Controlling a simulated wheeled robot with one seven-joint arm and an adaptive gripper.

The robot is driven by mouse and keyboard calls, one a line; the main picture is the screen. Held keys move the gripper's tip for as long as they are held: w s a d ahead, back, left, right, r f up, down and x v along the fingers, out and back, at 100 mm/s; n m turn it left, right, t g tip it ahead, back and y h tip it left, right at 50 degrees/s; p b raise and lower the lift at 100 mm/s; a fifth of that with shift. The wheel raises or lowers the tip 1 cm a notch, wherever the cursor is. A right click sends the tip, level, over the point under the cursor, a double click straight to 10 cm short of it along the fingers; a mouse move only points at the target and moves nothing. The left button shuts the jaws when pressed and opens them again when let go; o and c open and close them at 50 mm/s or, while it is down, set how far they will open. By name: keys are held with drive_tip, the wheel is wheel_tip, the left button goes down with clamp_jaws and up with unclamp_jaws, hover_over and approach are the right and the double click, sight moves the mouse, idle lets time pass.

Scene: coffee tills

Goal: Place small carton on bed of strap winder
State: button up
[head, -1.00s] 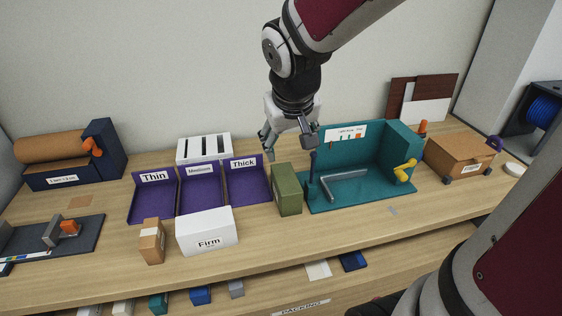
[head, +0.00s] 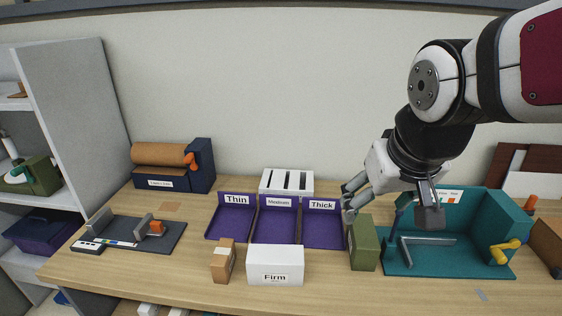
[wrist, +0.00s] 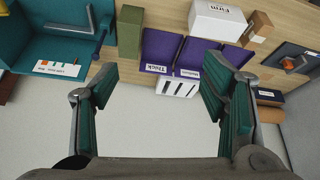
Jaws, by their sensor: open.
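A small brown carton (head: 222,262) stands upright on the table, left of the white Firm box; it also shows at the top right of the wrist view (wrist: 257,28). The teal fixture with a yellow crank (head: 455,262), which seems to be the strap winder, stands at the right. An L-shaped grey bar lies on its flat bed; its label is too small to read. It shows at the upper left of the wrist view (wrist: 62,50). My gripper (head: 392,207) is open and empty, above the green box and the winder's left edge. Its spread fingers frame the wrist view (wrist: 160,95).
The green box (head: 364,245) stands close to the winder's left side. Purple trays (head: 275,225), a white slotted box (head: 286,182) and the Firm box (head: 275,266) fill the middle. A paper roll dispenser (head: 172,167) and grey measuring board (head: 130,233) are at left.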

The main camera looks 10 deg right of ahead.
drive_tip(key=w+d+f+m, duration=0.1)
drive_tip(key=w+d+f, duration=0.55)
drive_tip(key=w, duration=0.35)
drive_tip(key=m+g, duration=0.1)
approach(364, 229)
drive_tip(key=x, duration=0.8)
drive_tip(key=shift+w+f, duration=0.1)
drive_tip(key=shift+f, duration=0.1)
drive_tip(key=shift+p+x, duration=0.4)
drive_tip(key=shift+x, duration=2.2)
drive_tip(key=shift+f, duration=0.35)
drive_tip(key=shift+c, duration=0.3)
drive_tip(key=c, duration=1.3)
drive_tip(key=shift+r, duration=0.1)
